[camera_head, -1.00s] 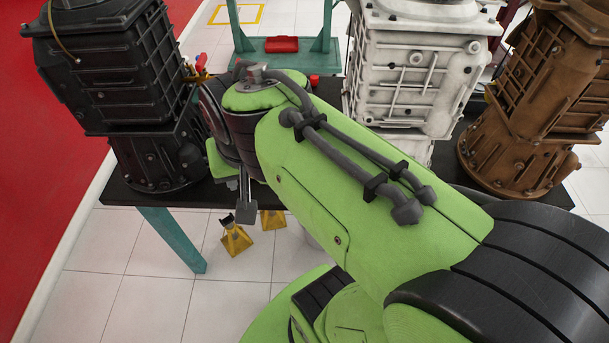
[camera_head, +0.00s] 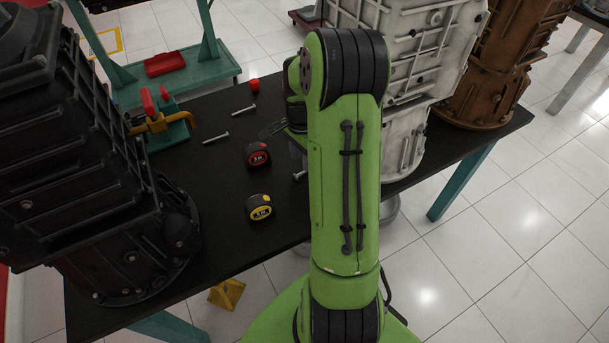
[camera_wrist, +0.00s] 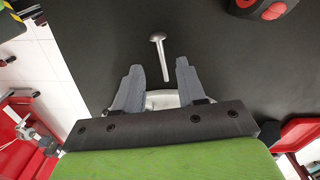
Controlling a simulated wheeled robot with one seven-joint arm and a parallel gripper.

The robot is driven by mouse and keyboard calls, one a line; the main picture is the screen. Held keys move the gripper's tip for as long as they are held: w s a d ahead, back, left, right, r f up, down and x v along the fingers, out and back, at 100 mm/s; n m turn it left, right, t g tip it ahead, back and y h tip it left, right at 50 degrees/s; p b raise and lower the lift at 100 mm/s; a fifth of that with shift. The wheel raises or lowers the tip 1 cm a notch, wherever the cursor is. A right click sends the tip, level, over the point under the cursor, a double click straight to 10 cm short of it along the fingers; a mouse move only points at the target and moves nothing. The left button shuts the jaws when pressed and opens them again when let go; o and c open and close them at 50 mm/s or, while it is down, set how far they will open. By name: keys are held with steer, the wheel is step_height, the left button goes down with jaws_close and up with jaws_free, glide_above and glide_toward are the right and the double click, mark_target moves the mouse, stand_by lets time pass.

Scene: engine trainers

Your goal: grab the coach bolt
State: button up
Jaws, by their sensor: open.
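In the wrist view a silver bolt with a rounded head (camera_wrist: 157,37) lies on the black tabletop, its shank pointing down between my gripper's fingers. My gripper (camera_wrist: 159,66) is open and empty, its grey fingers on either side of the shank's lower end in the picture. I cannot tell the height above the table. In the head view my arm mostly hides the gripper. Three bolts show there: one at left (camera_head: 216,138), one farther back (camera_head: 243,111), and one partly hidden beside my arm (camera_head: 299,175). I cannot tell which matches the wrist view.
A red tape measure (camera_head: 258,155) and a yellow one (camera_head: 260,207) stand on the table (camera_head: 210,175). A teal vise (camera_head: 170,122) and black engine block (camera_head: 75,160) are left. White (camera_head: 410,60) and brown (camera_head: 495,60) blocks stand right. A red cap (camera_head: 254,85) is behind.

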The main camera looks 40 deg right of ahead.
mark_target(302, 172)
step_height(302, 172, down, 6)
steer(key=shift+w+r+b, duration=0.1)
steer(key=shift+r+b, duration=0.1)
steer(key=shift+b, duration=0.8)
steer(key=shift+r, duration=0.15)
steer(key=shift+c, duration=0.6)
jaws_close()
